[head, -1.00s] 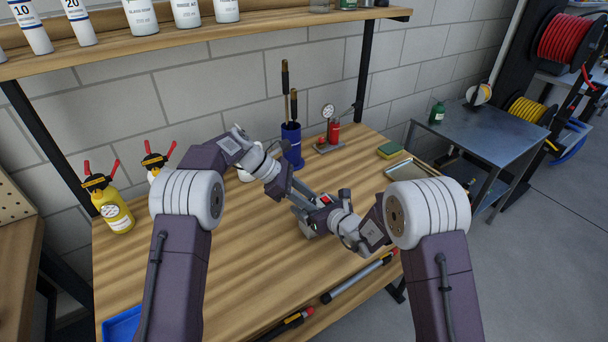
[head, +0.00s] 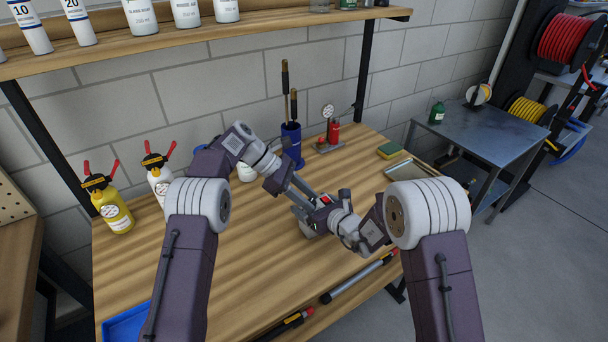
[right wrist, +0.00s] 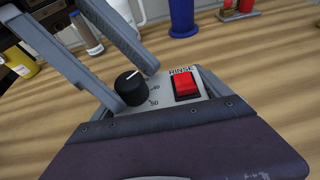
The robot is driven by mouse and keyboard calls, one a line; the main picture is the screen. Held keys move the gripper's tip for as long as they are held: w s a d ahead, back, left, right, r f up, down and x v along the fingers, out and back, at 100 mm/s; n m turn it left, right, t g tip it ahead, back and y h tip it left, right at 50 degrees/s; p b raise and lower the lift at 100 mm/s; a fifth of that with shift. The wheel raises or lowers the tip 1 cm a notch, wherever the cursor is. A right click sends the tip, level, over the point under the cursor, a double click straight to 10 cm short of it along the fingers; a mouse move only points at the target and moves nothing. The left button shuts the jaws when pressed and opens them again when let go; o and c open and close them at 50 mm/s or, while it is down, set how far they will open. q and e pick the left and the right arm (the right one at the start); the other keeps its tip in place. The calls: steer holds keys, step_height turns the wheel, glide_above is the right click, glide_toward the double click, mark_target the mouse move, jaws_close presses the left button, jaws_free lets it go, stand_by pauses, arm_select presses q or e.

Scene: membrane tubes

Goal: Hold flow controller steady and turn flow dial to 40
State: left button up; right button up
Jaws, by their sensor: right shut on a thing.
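The flow controller (right wrist: 212,103) is a grey box with a red RINSE switch (right wrist: 187,84) and a black flow dial (right wrist: 131,89). The dial's white mark points up and right, above the printed 40; 50 is printed below that. In the head view the controller (head: 307,228) is mostly hidden between my grippers. My left gripper (right wrist: 134,89) has its two long grey fingers apart, one on each side of the dial; I cannot tell whether they touch it. In the head view it (head: 312,202) reaches in from the left. My right gripper (head: 328,208) is shut on the controller.
Yellow (head: 114,212) and white (head: 160,180) bottles stand at left. Dark rods (head: 358,278) lie along the front edge.

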arm_select(q)
steer(key=shift+s+n+t, duration=0.25)
steer(key=shift+n+t, duration=0.65)
steer(key=shift+n, duration=0.3)
steer(key=shift+a+r+n+t, duration=0.1)
steer(key=shift+a+n+t, duration=0.2)
steer(key=shift+n, duration=0.1)
steer(key=d+r+v, duration=0.1)
steer(key=v, duration=1)
steer(key=s+d+r+y, duration=0.2)
steer(key=d+r+y, duration=0.1)
steer(key=d, duration=0.3)
steer(key=shift+s+d+y, duration=0.3)
steer(key=shift+s+d, duration=0.1)
